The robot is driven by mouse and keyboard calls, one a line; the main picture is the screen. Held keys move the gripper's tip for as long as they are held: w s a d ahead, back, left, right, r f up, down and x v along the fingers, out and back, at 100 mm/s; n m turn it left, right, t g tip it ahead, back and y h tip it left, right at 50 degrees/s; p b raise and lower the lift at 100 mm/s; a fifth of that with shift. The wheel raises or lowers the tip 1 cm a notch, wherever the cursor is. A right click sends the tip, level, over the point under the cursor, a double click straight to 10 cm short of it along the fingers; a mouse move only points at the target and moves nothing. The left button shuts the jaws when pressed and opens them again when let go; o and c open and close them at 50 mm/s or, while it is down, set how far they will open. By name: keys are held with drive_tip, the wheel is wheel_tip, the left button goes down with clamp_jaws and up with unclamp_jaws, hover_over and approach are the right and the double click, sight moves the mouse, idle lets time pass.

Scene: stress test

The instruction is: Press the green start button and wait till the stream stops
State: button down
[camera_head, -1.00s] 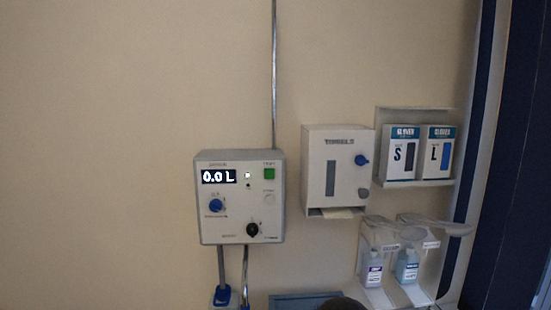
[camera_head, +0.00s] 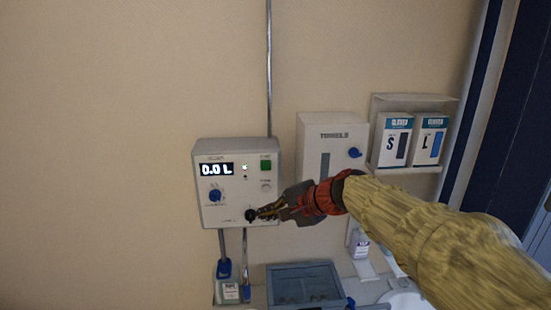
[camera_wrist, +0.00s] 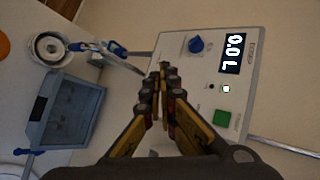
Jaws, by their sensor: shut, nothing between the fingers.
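The white control box (camera_head: 207,215) is on the beige wall, with a display (camera_head: 216,169) reading 0.0 L. The green start button (camera_head: 265,165) is at its upper right. In the wrist view the box (camera_wrist: 172,50) lies turned sideways, and the green button (camera_wrist: 222,118) shows right of the fingers. In the wrist view the fingertips (camera_wrist: 162,68) are together. Whether they touch the box I cannot tell. No stream is visible.
A towel dispenser (camera_head: 321,133) and glove boxes (camera_head: 394,139) hang to the right. A grey-blue tray (camera_head: 305,283) stands below; it also shows in the wrist view (camera_wrist: 68,113). Blue-ended hoses (camera_head: 224,267) hang under the box. The wall left of the box is clear.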

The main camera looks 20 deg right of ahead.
sight(266, 170)
drive_tip(key=w+d+r+m+t, duration=0.1)
drive_tip(key=w+r+m+t, duration=0.1)
drive_tip(key=r, duration=0.3)
drive_tip(key=shift+w+d+r+m, duration=0.15)
drive_tip(key=shift+w+r+m, duration=0.25)
drive_tip(key=shift+w+m, duration=0.35)
drive_tip(key=shift+w+d+p, duration=0.3)
drive_tip(key=shift+w+p, duration=0.05)
drive_tip(key=shift+w, duration=1.1)
drive_tip(key=shift+w+d+p, duration=0.3)
drive_tip(key=shift+w+p, duration=0.05)
drive_tip(key=shift+w, duration=1.05)
drive_tip(key=shift+w+d+p, duration=0.3)
drive_tip(key=shift+w+p, duration=0.05)
drive_tip(key=shift+w, duration=1.1)
drive_tip(key=shift+w, duration=0.1)
drive_tip(key=shift+w+d, duration=0.1)
drive_tip(key=shift+w, duration=0.2)
